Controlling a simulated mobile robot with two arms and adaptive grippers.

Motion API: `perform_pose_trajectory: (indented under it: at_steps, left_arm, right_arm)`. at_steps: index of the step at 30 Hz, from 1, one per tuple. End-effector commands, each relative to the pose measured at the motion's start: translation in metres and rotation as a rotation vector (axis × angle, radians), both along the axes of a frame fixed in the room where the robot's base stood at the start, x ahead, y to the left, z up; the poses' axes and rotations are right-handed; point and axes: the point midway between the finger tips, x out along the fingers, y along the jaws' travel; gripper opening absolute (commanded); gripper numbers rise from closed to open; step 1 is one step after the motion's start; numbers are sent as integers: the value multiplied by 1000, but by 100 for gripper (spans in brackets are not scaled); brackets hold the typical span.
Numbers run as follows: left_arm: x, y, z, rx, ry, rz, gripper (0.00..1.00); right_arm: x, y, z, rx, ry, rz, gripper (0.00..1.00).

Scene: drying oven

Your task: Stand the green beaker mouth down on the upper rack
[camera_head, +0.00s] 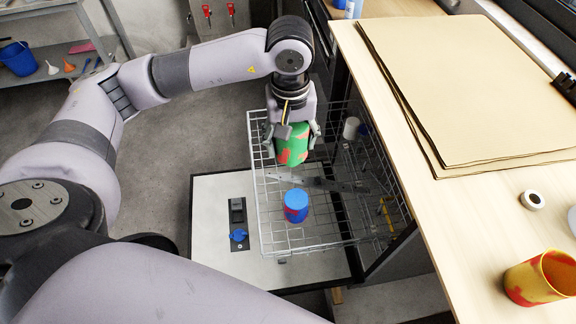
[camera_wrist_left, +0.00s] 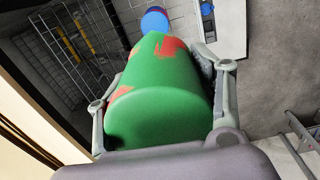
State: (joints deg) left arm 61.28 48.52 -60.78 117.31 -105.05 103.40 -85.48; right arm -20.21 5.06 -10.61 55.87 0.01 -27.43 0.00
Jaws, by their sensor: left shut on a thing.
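The green beaker (camera_head: 294,148), with red patches, is between the fingers of my left gripper (camera_head: 291,137), which is shut on it. In the left wrist view the beaker (camera_wrist_left: 160,85) has its closed, flat green end towards the palm of the gripper (camera_wrist_left: 160,95); its other end points away and its mouth is hidden. The beaker is over the far part of the pulled-out upper rack (camera_head: 283,249), a white wire basket. I cannot tell whether it touches the wires. My right gripper is not in view.
A blue and red beaker (camera_head: 296,207) stands on the rack nearer to me, blue end up. The open door (camera_head: 215,215) lies below. The wooden counter (camera_head: 480,225) borders the right, with a yellow and red beaker (camera_head: 538,280). Rack wires between the two beakers look free.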

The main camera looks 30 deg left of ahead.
Motion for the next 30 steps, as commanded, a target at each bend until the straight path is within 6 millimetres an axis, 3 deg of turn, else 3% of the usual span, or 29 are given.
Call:
perform_pose_trajectory:
  at_steps: [1,15,24,30]
  left_arm:
    - [9,2,-27,-3,-2,79,34]
    - [78,33,-143,-24,-4,871,34]
    - [111,57,-218,-24,9,1357,34]
    - [122,68,-247,-21,17,1570,34]
  right_arm:
    - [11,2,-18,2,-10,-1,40]
    - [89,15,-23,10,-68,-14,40]
    - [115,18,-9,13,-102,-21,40]
    - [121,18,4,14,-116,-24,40]
